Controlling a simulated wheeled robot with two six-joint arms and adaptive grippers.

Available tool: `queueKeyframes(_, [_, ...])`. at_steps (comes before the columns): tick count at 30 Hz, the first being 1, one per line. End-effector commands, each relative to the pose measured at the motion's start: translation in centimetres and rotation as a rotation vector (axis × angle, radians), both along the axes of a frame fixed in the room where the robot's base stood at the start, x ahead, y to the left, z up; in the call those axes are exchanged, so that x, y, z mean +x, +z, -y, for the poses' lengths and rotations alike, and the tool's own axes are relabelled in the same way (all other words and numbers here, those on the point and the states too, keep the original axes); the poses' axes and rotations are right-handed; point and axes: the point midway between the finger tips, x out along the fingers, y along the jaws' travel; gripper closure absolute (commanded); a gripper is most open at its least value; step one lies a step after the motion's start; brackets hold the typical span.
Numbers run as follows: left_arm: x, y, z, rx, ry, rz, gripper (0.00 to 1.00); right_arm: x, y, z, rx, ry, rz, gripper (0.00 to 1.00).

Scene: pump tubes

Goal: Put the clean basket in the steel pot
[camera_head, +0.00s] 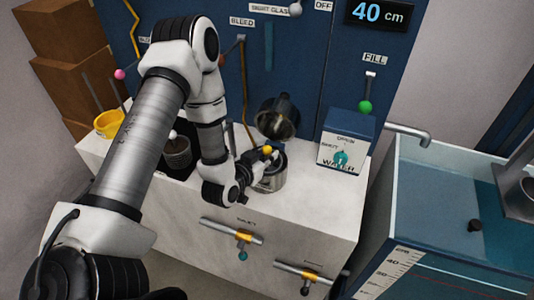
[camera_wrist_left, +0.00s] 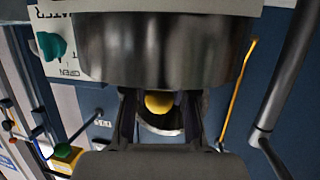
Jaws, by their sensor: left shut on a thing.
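A steel pot (camera_head: 271,180) stands on the white counter. My left gripper (camera_head: 258,162) is at its left rim. The gripper is shut on a yellow ball knob (camera_head: 267,149), which also shows between the fingers in the left wrist view (camera_wrist_left: 158,102). A dark part under the knob sits at the pot's mouth. The gripper hides much of it, so I cannot tell how deep it sits. A curved steel wall (camera_wrist_left: 160,50) fills the top of the wrist view. Another dark ribbed basket (camera_head: 177,154) with a white knob stands left of my forearm. My right gripper is out of view.
A dark tilted cylinder (camera_head: 277,118) is on the blue panel behind the pot. A water box (camera_head: 345,140) with a teal knob stands to the right. A yellow cup (camera_head: 108,124) is at the far left. Valve handles (camera_head: 232,231) stick out from the counter front. A tank (camera_head: 450,200) stands at right.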

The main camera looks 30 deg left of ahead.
Motion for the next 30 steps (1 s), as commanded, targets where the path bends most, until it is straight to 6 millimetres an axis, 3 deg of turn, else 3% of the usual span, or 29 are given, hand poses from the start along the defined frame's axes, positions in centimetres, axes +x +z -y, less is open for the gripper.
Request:
queueKeyframes(8, [0.0, -0.5, 0.0, 0.0, 0.0, 0.0, 1.0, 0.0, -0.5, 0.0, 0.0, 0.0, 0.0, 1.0])
queueKeyframes(9, [0.0, -0.5, 0.0, 0.0, 0.0, 0.0, 0.71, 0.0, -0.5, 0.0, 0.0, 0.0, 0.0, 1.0])
queueKeyframes(11, [0.0, -0.4, 0.0, 0.0, 0.0, 0.0, 0.49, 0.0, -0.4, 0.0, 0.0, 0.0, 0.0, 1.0])
queueKeyframes(23, [-0.2, 0.2, 0.0, -0.001, 0.001, -0.002, 0.48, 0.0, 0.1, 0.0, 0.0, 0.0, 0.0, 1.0])
queueKeyframes(30, [-5.5, 1.5, 0.1, -0.006, 0.005, -0.005, 0.48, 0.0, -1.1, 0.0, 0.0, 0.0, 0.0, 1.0])
